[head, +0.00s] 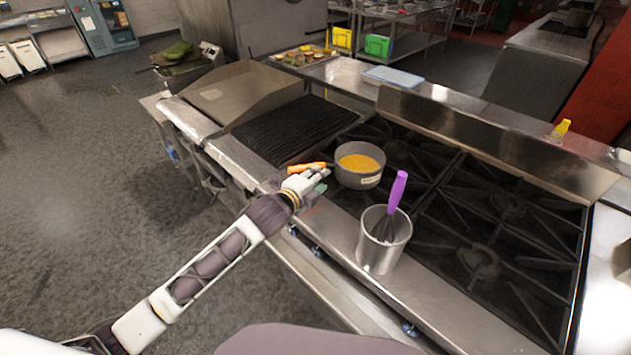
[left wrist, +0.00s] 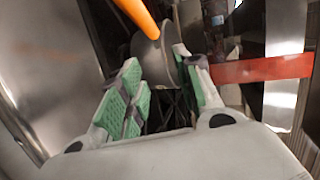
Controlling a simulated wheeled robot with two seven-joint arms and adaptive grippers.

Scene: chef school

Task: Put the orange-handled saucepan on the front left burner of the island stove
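The saucepan (head: 360,178) is grey with yellow-orange contents. It stands upright at the left end of the island stove's burner grates (head: 440,215), beside the ribbed grill. Its orange handle (head: 306,167) points left, toward the front edge. My left gripper (head: 318,182) is just in front of the handle, below it in the picture. In the left wrist view the green-padded fingers (left wrist: 158,70) are apart with nothing between them, and the orange handle (left wrist: 134,14) shows beyond the tips. The burner under the pan is hidden. My right gripper is not in view.
A metal canister (head: 376,246) with a purple-handled whisk (head: 397,192) stands on the front ledge, right of the saucepan. The black ribbed grill (head: 290,130) lies to the left. The grates at the right are bare. A yellow-capped bottle (head: 561,129) stands behind the backsplash.

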